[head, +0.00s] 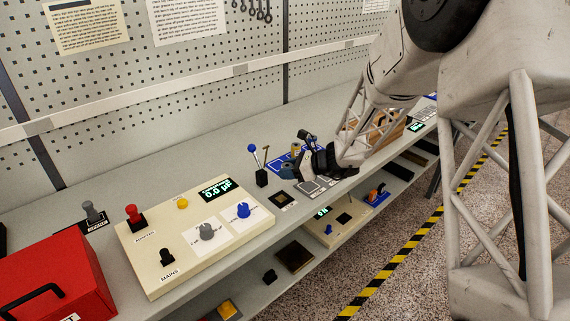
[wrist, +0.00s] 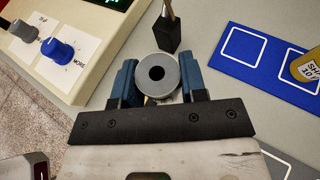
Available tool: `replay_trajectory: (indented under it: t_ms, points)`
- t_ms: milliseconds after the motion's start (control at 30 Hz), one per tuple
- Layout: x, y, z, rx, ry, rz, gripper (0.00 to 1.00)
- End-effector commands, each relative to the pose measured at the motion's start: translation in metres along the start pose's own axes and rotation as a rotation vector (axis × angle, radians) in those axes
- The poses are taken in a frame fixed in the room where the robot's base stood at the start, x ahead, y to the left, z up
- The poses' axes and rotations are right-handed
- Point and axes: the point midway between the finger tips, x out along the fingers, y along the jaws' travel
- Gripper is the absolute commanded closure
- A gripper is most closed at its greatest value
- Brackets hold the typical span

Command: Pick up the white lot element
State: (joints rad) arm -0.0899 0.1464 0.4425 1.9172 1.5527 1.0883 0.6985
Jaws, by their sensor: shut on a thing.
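My gripper (wrist: 157,78) has its two blue fingers on either side of a round pale grey element (wrist: 157,92), seen from above with a dark hole in its middle. It is shut on this element, which looks grey-white; I cannot read a lot label on it. A bit of tan shows just below its rim. Whether it touches the bench is unclear. In the head view my gripper (head: 316,160) is over the bench beside the blue mat (head: 273,163); the held element is not clear there.
A black-based lever with a blue ball (head: 252,148) stands close in front of the fingers. The cream control panel (head: 140,250) with knobs lies to the left. A tan labelled cylinder (wrist: 309,68) stands on the blue mat at right. A red box (head: 60,270) sits far left.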

Motion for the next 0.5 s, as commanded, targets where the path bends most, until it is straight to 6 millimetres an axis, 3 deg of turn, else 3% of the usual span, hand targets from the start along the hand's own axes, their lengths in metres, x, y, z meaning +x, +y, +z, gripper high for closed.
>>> replay_trajectory:
  t_ms: [200, 500]
  points:
    - [-0.007, 0.013, -0.001, -0.001, 0.0, 0.0, 0.85]
    - [-0.009, 0.016, -0.001, -0.001, 0.0, 0.0, 0.85]
